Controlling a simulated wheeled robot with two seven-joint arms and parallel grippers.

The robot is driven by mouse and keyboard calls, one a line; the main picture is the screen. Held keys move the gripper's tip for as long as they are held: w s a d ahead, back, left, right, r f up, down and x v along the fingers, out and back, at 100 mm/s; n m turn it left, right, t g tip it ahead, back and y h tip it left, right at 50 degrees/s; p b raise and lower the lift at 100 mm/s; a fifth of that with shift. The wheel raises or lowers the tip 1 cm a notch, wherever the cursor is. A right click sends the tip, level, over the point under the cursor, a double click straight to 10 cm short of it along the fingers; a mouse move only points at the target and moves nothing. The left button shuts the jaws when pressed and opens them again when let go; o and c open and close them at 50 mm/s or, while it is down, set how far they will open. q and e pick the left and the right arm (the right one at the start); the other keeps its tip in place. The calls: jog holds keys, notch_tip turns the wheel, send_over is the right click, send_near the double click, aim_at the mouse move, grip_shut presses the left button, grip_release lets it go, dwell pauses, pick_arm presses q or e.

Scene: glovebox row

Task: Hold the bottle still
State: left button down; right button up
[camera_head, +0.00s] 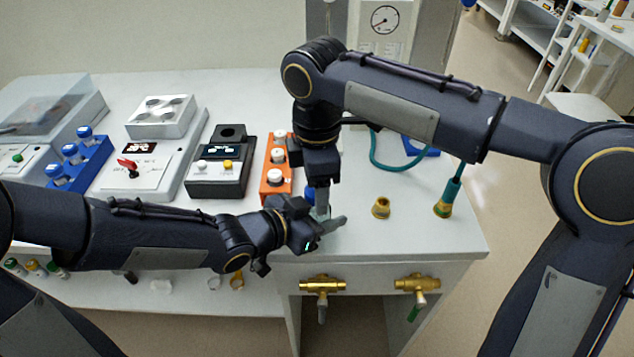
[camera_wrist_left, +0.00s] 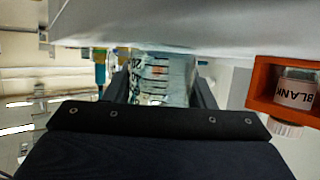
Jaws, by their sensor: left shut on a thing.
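The bottle (camera_wrist_left: 160,77) shows in the left wrist view as a clear body with dark printed graduations, between the two fingers of my left gripper. My left gripper (camera_head: 328,227) is shut on it, low over the bench top. In the head view the arms and grippers hide most of the bottle. My right gripper (camera_head: 321,199) points straight down just above the left one, at the bottle's place. Its fingertips are too small and covered to tell whether they are open or shut, or whether they touch the bottle.
An orange rack (camera_head: 277,170) with white-capped vials stands close to the left of the grippers. A black device (camera_head: 223,165) and a blue rack (camera_head: 82,165) are further left. Brass valves (camera_head: 322,284) jut from the front.

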jog(key=shift+r, duration=2.3)
jog(key=shift+c, duration=0.3)
jog(key=r+n, duration=0.1)
jog(key=n, duration=0.1)
jog(key=r+n, duration=0.1)
jog(key=shift+a+n, duration=0.1)
jog(key=shift+n, duration=0.3)
jog(key=r+n, duration=0.1)
jog(key=n, duration=0.2)
jog(key=shift+r, duration=0.2)
jog(key=shift+f, duration=4.05)
